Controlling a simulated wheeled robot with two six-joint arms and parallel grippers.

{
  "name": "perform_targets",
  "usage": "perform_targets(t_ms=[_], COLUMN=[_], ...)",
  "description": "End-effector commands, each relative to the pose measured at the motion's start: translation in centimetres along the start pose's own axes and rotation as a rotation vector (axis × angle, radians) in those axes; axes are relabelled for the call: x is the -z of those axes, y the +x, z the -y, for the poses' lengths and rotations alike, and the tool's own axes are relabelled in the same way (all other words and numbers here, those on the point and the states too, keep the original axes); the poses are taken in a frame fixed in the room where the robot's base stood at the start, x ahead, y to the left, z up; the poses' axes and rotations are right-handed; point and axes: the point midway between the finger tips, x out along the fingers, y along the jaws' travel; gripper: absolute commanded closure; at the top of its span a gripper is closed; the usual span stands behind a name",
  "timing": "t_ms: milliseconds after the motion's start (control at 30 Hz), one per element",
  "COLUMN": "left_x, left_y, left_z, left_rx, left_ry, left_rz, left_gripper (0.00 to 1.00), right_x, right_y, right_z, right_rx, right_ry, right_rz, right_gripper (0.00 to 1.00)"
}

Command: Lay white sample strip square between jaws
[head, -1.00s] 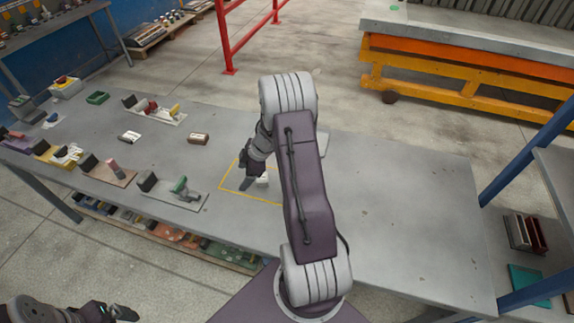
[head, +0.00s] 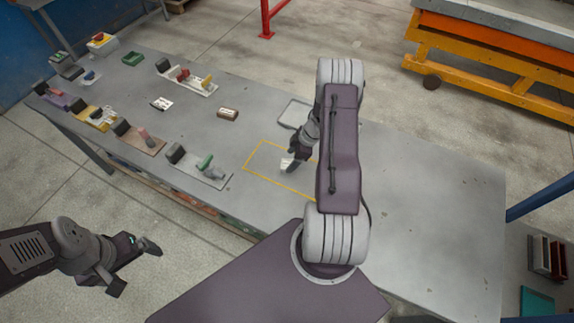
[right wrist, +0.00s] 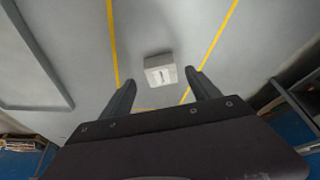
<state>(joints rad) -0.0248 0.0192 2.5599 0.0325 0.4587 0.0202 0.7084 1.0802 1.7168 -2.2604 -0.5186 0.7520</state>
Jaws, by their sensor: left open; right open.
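A small white block (head: 286,163) with a dark mark on top lies inside the yellow outline on the table; it also shows in the right wrist view (right wrist: 159,68). I cannot tell whether it is the sample strip. A flat white piece with dark marks (head: 161,103) lies further left. My right gripper (head: 293,157) is open; in the right wrist view its fingers (right wrist: 160,80) point toward the block, one each side, not closed on it. My left gripper (head: 132,266) is open and empty, left of the table's front edge. No jaws are clearly identifiable.
Several plates with black blocks and coloured parts line the left side, including one with a green part (head: 206,161). A brown block (head: 228,114) and a grey tray (head: 294,114) lie behind the yellow outline (head: 262,143). The table's right side is clear.

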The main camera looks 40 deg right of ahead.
Motion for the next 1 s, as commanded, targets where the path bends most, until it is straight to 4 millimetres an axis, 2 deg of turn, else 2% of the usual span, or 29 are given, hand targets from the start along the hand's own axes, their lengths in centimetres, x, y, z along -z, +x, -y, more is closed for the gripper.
perform_targets(t_ms=[33,133,400,633,700,1000], left_x=[0.0,0.0,0.0,0.0,0.0,0.0], left_y=[0.0,0.1,0.1,0.1,0.1,0.0], left_z=[0.0,0.0,0.0,0.0,0.0,0.0], left_rx=[0.000,0.000,0.000,0.000,0.000,0.000], left_ry=[0.000,0.000,0.000,0.000,0.000,0.000], left_rz=[0.000,0.000,0.000,0.000,0.000,0.000], left_gripper=[0.09,0.09,0.09,0.09,0.09,0.09], right_x=[0.1,0.1,0.1,0.1,0.1,0.4], right_y=[1.0,2.4,2.9,2.9,2.8,2.1], right_z=[0.2,0.1,0.0,0.0,0.0,0.0], right_rx=[0.004,0.001,-0.001,-0.001,-0.001,-0.002], right_ry=[0.000,-0.001,-0.001,-0.001,-0.001,-0.002], right_rz=[0.000,0.000,0.000,0.000,0.000,-0.001], right_gripper=[0.29,0.29,0.29,0.93,1.00,1.00])
